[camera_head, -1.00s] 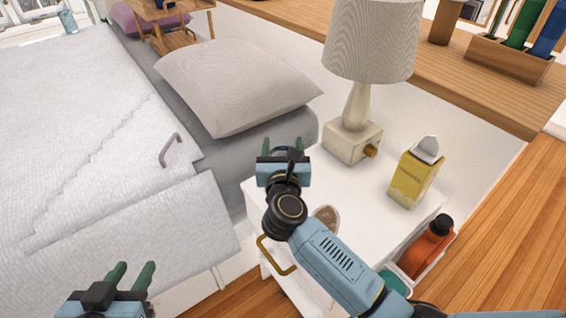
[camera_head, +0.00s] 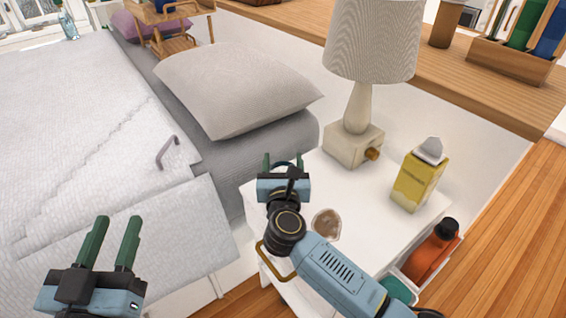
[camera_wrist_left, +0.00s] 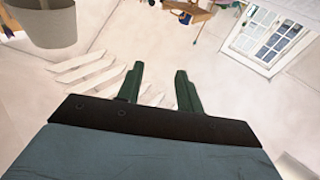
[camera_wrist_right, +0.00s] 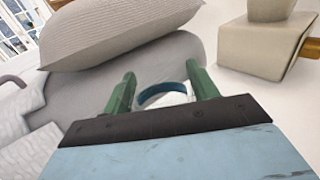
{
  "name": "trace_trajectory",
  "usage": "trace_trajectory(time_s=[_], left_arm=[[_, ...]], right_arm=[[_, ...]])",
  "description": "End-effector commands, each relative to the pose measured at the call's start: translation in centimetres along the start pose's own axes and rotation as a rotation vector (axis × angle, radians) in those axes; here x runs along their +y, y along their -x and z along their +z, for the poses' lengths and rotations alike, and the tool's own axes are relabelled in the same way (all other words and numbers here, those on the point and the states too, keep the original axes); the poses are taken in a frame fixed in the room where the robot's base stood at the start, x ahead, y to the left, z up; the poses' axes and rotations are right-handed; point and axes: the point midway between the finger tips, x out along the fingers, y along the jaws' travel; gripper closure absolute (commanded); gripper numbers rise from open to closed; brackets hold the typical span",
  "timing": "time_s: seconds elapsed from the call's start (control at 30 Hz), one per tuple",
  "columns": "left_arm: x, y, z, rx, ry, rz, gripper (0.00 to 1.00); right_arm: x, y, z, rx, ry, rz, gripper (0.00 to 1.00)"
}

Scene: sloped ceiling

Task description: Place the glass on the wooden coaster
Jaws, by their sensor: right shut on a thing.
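My right gripper (camera_head: 284,158) is over the left part of the white nightstand top, pointing away toward the bed and pillow. Its fingers are shut on the glass, whose blue rim (camera_wrist_right: 162,92) shows between them in the right wrist view (camera_wrist_right: 160,72). In the head view, most of the glass is hidden behind the gripper. The wooden coaster (camera_head: 326,223), brown and roundish, lies on the nightstand just right of my right wrist, partly covered by my arm. My left gripper (camera_head: 117,220) is open and empty at lower left, in front of the bed; its fingers stand apart in the left wrist view (camera_wrist_left: 159,69).
The nightstand (camera_head: 372,236) also bears a lamp (camera_head: 358,130) at the back and a yellow carton (camera_head: 419,178) at right. A bin with an orange bottle (camera_head: 430,250) stands beside it. The bed (camera_head: 80,150) with a pillow (camera_head: 235,88) fills the left.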

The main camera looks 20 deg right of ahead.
Motion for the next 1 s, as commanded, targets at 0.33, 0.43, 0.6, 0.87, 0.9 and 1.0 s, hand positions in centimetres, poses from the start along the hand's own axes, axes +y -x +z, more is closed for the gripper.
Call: trace_trajectory(time_s=[0.33,0.43,0.6,0.87,0.9,1.0], left_arm=[[0.1,0.0,-0.8,0.055,0.002,0.003,0.64],[0.1,0.0,-0.9,0.059,0.002,0.003,0.64],[0.1,0.0,-0.9,0.058,0.002,0.003,0.64],[0.2,0.0,-0.9,0.052,0.003,0.004,0.64],[0.2,-0.1,-0.8,0.041,0.002,0.004,0.64],[-0.1,-0.1,0.3,-0.032,-0.001,-0.001,0.64]], right_arm=[[0.0,0.0,-0.3,-0.002,0.000,0.000,0.69],[0.0,0.0,-0.3,0.000,0.000,0.000,0.30],[0.0,0.0,-0.3,0.000,0.000,0.000,0.20],[0.0,0.0,-0.2,0.000,0.000,0.000,0.20],[0.0,0.0,-0.1,0.000,0.000,0.000,0.20],[0.0,0.6,0.0,0.003,0.000,0.001,0.20]])
